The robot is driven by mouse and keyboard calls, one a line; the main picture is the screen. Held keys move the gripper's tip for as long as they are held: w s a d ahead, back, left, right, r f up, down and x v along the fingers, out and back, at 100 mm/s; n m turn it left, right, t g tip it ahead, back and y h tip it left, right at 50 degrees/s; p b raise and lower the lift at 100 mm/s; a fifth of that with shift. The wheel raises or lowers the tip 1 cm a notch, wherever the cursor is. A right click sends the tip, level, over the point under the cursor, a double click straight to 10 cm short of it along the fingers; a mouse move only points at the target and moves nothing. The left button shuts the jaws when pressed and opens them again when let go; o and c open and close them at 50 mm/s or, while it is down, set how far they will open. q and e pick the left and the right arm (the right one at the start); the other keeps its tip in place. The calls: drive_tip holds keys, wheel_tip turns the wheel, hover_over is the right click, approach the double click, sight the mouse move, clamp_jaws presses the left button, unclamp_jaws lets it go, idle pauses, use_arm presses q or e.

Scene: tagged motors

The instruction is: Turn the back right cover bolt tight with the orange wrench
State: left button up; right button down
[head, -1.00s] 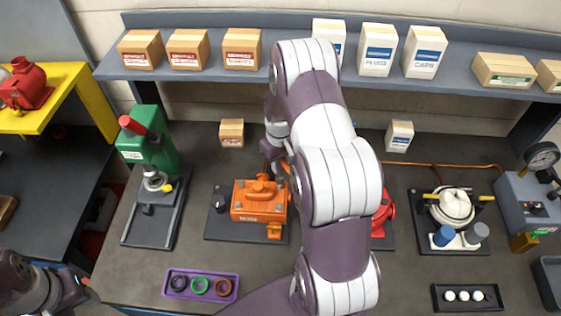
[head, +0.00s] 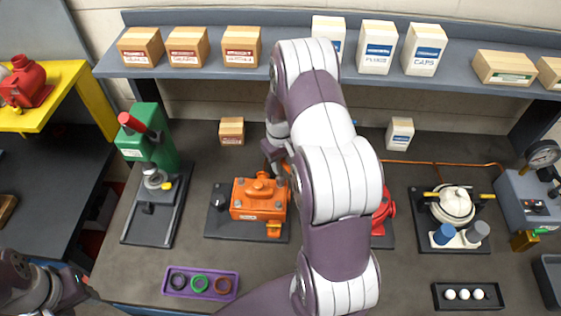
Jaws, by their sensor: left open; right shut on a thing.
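An orange motor housing (head: 258,199) with grey bolts on its top cover stands on a dark base plate left of the centre. My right arm reaches over the bench, and its gripper (head: 274,157) is at the back right corner of the housing. It is shut on the orange wrench (head: 287,167), of which only a small part shows beside my arm. The back right bolt and the wrench's jaw are hidden, so I cannot tell whether they touch. My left gripper (head: 78,288) is open and empty at the lower left, away from the housing.
A green press (head: 150,140) stands left of the housing, and a purple tray (head: 200,284) with coloured rings lies in front. A red motor (head: 382,207) is partly hidden behind my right arm. A small box (head: 231,131) stands behind.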

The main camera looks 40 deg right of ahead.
drive_tip(key=shift+w+f+b, duration=0.1)
drive_tip(key=shift+f+b, duration=0.35)
drive_tip(key=shift+f, duration=0.35)
